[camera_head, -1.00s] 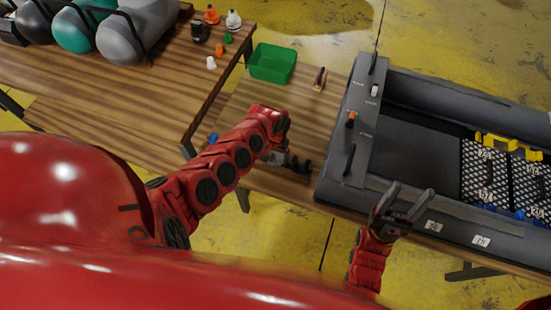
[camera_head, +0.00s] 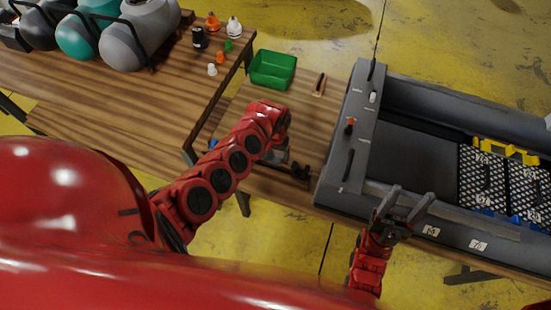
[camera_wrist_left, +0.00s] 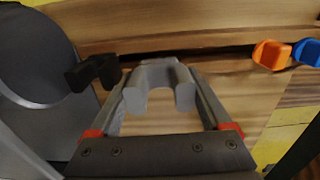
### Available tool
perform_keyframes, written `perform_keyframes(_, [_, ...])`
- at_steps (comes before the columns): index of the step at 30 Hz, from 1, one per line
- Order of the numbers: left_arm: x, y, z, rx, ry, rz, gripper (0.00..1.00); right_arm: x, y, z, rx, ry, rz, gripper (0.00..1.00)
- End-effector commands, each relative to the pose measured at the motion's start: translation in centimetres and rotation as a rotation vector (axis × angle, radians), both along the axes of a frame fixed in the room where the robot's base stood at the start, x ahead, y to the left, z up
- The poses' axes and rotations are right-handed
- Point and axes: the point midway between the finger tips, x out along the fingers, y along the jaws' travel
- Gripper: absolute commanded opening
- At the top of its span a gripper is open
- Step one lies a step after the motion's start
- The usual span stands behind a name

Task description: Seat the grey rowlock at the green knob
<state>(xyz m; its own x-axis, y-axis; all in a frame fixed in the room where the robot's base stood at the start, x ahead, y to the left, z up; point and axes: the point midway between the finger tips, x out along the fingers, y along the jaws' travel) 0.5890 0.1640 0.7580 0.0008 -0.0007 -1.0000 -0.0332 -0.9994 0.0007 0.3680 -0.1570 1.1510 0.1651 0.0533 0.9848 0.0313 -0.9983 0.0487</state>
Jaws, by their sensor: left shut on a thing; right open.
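The grey rowlock (camera_wrist_left: 158,76) is a U-shaped piece between the fingers of my left gripper (camera_wrist_left: 160,100) in the left wrist view. The gripper is shut on it, low over the wooden table. In the head view my left gripper (camera_head: 276,156) is beside the boat's left end, largely hidden by its own arm. A black rowlock-like piece (camera_wrist_left: 92,72) is close to the left finger; it also shows in the head view (camera_head: 300,171). A small green piece (camera_head: 229,46) stands on the left table; I cannot tell whether it is the green knob. My right gripper (camera_head: 408,205) is open and empty.
A green bin (camera_head: 272,70) stands behind my left arm. Orange (camera_wrist_left: 271,54) and blue (camera_wrist_left: 307,52) pieces lie right of the left gripper.

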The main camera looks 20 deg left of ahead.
Motion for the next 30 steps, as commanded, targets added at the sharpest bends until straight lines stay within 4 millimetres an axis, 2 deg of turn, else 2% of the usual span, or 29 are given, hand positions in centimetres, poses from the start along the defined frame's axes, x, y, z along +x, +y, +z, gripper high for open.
perform_keyframes(6, [0.0, 0.1, 3.4, -0.001, 0.001, 0.002, 0.22, 0.0, 0.0, 1.0, 0.000, 0.000, 0.000, 0.57])
perform_keyframes(15, [0.0, 0.0, 6.2, 0.001, 0.001, -0.001, 0.22, 0.0, 0.0, 2.9, 0.000, 0.000, 0.000, 0.57])
perform_keyframes(19, [0.0, 0.0, 6.3, 0.001, 0.001, -0.001, 0.22, 0.0, 0.0, 3.3, 0.000, 0.000, 0.000, 0.57])
perform_keyframes(30, [0.2, -0.4, 5.7, -0.001, -0.001, 0.005, 0.22, 0.0, 0.0, 2.6, 0.000, 0.000, 0.000, 0.57])
